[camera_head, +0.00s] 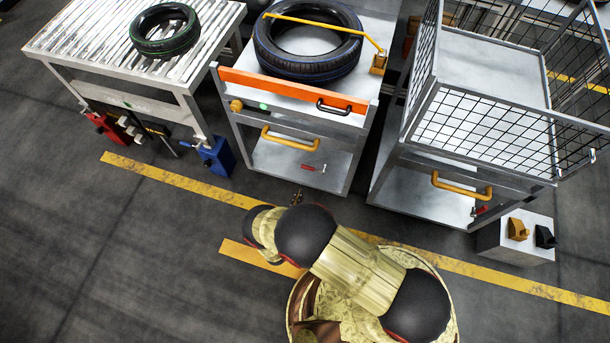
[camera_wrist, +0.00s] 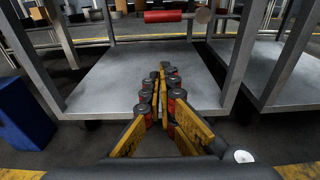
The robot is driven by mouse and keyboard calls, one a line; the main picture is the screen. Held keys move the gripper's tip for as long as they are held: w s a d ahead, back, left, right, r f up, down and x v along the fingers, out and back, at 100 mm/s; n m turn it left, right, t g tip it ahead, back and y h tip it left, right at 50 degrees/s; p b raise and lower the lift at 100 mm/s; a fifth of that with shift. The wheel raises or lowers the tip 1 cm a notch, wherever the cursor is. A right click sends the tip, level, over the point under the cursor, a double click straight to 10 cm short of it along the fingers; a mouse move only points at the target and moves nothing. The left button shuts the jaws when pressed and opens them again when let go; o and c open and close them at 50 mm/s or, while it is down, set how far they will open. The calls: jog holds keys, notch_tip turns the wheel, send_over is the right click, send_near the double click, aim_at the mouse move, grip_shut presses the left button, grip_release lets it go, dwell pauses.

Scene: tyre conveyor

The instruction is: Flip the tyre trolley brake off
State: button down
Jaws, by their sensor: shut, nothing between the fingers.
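The tyre trolley (camera_head: 254,158) stands at the top middle in the head view, with a dark tyre (camera_head: 266,52) on its top. A small red lever (camera_head: 314,168), seemingly the brake, shows low on its front. In the wrist view a red bar with a round grey end (camera_wrist: 168,16) lies level at the top, beyond my fingertips. My gripper (camera_wrist: 165,72) is shut and empty, pointing at the trolley's lower shelf (camera_wrist: 105,80). It is apart from the red bar. In the head view only its tips (camera_head: 297,196) show past my arm, just in front of the trolley.
A roller conveyor (camera_head: 110,38) with another tyre (camera_head: 165,30) stands left, with a blue block (camera_head: 216,157) at its leg. A mesh-cage trolley (camera_head: 480,130) stands right, near a grey box (camera_head: 515,238). The floor in front is clear.

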jog(key=b+x, duration=0.3)
jog(key=x, duration=0.8)
jog(key=shift+s+a+r, duration=0.1)
jog(key=shift+s+r, duration=0.2)
jog(key=shift+r, duration=0.35)
jog(key=shift+s+a+r, duration=0.1)
jog(key=shift+s+r, duration=0.2)
jog(key=shift+r, duration=0.4)
jog(key=shift+s+a+r, duration=0.1)
jog(key=shift+s+r, duration=0.15)
jog(key=shift+r, duration=0.4)
jog(key=shift+r, duration=0.15)
